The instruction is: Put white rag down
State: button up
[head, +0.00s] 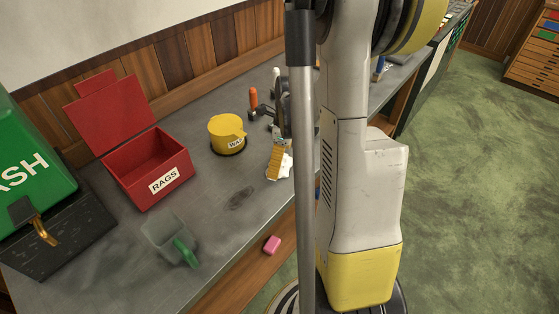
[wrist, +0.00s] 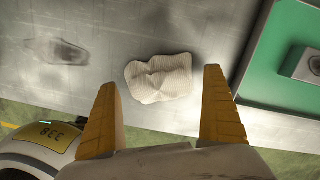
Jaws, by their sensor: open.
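The white rag (wrist: 160,78) lies crumpled on the grey metal worktop, and it also shows in the head view (head: 286,166) beside my gripper. My gripper (wrist: 163,105) is open in the wrist view, with its two yellow fingers spread apart. The rag sits beyond the fingertips, roughly between them in the picture, and neither finger appears to touch it. In the head view my gripper (head: 275,163) is over the worktop near its front edge, partly hidden by my own arm.
A red open bin labelled RAGS (head: 150,170), a yellow WAX tin (head: 227,134) and a grey container with a green handle (head: 168,238) stand on the worktop (head: 215,185). A green bin (head: 30,160) is at the left.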

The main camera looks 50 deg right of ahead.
aim_at(284, 158)
jog(key=r+p, duration=0.1)
jog(key=r, duration=0.2)
jog(key=s+r+p, duration=0.1)
jog(key=r, duration=0.3)
jog(key=r+p, duration=0.2)
jog(key=r, duration=0.2)
jog(key=shift+s+d+r, duration=0.15)
jog(key=shift+d+r, duration=0.1)
jog(key=shift+d, duration=0.05)
jog(key=s+a+r+n+t, duration=0.1)
jog(key=a+r+n+t, duration=0.1)
jog(key=a+n, duration=0.6)
jog(key=s+a+r+n+t, duration=0.1)
jog(key=a+r+n+t, duration=0.1)
jog(key=a+r+n, duration=0.3)
jog(key=s+a+r+n+t, duration=0.2)
jog(key=a+r+n, duration=0.1)
jog(key=a+n, duration=1)
jog(key=shift+r+n+h, duration=0.2)
jog(key=shift+n+h, duration=0.1)
jog(key=shift+n, duration=2)
jog(key=shift+s+a, duration=0.1)
